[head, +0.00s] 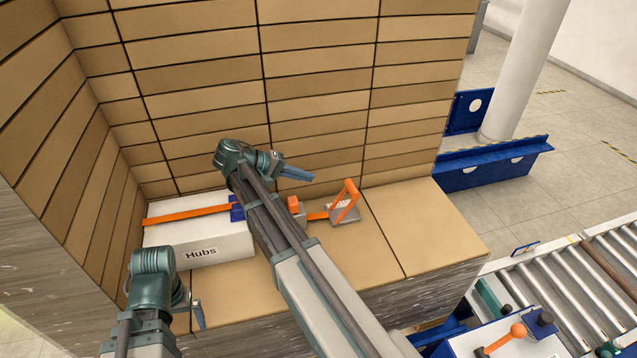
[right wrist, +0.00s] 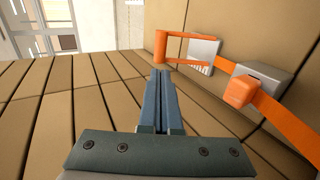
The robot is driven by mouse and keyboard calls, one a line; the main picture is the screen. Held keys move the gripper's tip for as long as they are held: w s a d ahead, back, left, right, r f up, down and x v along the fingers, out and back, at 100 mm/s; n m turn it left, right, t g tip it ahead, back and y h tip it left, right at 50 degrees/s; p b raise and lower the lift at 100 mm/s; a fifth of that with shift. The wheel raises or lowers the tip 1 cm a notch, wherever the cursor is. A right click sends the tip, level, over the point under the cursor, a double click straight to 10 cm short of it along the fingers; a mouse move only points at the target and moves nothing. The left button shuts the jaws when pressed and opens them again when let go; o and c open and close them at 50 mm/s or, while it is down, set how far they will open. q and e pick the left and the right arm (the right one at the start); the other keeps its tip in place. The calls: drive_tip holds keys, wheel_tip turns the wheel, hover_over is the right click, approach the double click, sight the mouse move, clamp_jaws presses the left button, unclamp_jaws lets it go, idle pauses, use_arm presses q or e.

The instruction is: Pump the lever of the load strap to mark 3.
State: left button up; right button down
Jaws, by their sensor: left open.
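The load strap's orange lever (head: 349,197) stands tilted up from a grey ratchet base (head: 343,214) on the cardboard ledge. In the right wrist view, the lever (right wrist: 186,36) is a hoop beside a grey plate (right wrist: 206,48) with small marks, too small to read. The orange strap (head: 188,215) crosses a white box labelled Hubs (head: 170,236). My right gripper (head: 312,177) is shut and empty, left of the lever and apart from it; its blue fingers (right wrist: 160,72) point toward the lever. My left gripper (head: 200,312) is open and empty, in front of the box.
An orange block on a grey mount (right wrist: 240,92) sits along the strap. Stacked cardboard (head: 310,90) walls the back and left. My right arm hides part of the ledge and strap. A roller conveyor (head: 570,285) and blue cart parts (head: 490,168) lie at the right.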

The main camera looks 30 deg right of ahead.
drive_tip(key=b, duration=0.5)
approach(349, 188)
drive_tip(key=x, duration=0.5)
drive_tip(key=shift+f, duration=0.3)
drive_tip(key=shift+b+x, duration=0.45)
drive_tip(key=shift+x, duration=0.35)
drive_tip(key=shift+d+r, duration=0.1)
drive_tip(key=shift+r, duration=0.05)
